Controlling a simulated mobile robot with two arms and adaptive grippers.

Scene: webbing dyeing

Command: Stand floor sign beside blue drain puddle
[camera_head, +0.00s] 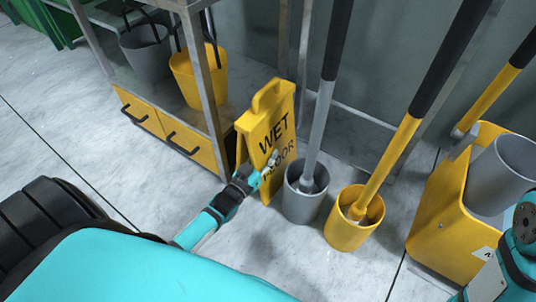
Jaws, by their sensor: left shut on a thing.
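The yellow floor sign (282,112), lettered "WET FLOOR", is upright and folded narrow, with a handle loop on top. It is between the shelf unit and a grey bucket. My left gripper (270,168) comes in from the lower left and is shut on the sign at its lower front, over part of the lettering. I cannot tell whether the sign's foot touches the floor. No blue puddle shows in this view. Part of my right arm shows at the lower right, but its gripper is out of view.
A grey bucket (304,205) and a yellow bucket (350,232), each with a long-handled tool, stand close right of the sign. A metal shelf unit (211,100) with yellow drawers (190,146) is at left. A yellow cart (446,222) stands at right. The lower middle floor is clear.

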